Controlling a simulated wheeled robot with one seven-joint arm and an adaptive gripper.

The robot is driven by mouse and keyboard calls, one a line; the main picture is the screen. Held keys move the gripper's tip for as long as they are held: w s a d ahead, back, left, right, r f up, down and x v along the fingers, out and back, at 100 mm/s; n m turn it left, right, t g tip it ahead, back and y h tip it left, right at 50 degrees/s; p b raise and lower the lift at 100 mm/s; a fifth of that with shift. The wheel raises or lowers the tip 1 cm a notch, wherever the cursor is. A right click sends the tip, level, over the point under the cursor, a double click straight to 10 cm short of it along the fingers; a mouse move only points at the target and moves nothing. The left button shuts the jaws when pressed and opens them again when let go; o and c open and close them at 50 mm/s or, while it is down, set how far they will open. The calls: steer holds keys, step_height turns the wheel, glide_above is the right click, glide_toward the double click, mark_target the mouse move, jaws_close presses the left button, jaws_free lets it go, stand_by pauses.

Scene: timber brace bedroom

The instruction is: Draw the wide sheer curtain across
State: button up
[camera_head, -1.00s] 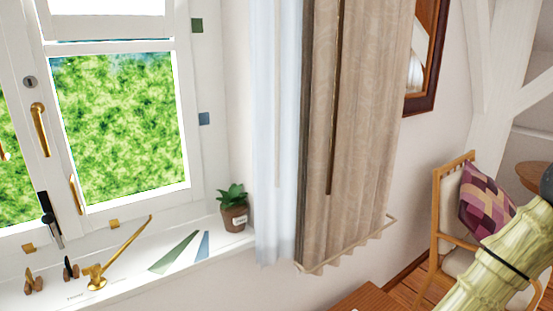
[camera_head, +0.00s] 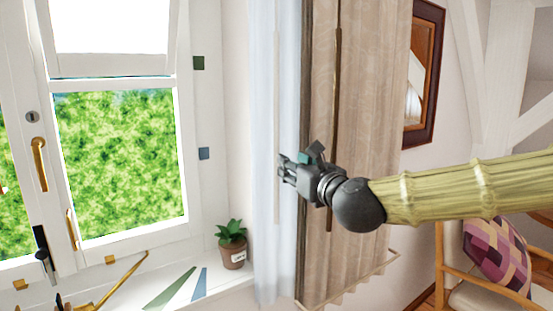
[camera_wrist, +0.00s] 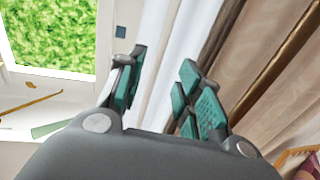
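The white sheer curtain (camera_head: 264,110) hangs gathered in a narrow bundle right of the window, with a thin pale rod (camera_head: 277,60) down its front. My gripper (camera_head: 284,170) is in front of the sheer curtain, its fingers pointing left close to the pale rod. In the wrist view my gripper (camera_wrist: 158,88) is open, its teal-padded fingers apart. The sheer curtain (camera_wrist: 188,40) shows beyond and between them. Nothing is clearly held. Whether the fingers touch cloth or rod I cannot tell. The curtain's top is out of frame.
A beige curtain (camera_head: 378,110) with a dark rod (camera_head: 337,90) hangs just right of the sheer one, behind my wrist. A potted plant (camera_head: 232,245) stands on the sill (camera_head: 215,291). The window (camera_head: 120,160) is left. A chair with a checked cushion (camera_head: 497,250) is lower right.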

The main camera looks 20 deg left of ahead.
mark_target(276, 156)
steer(key=p+x, duration=0.4)
steer(key=x, duration=0.6)
steer(key=shift+w+a+f, duration=0.1)
steer(key=shift+w+f, duration=0.05)
jaws_close()
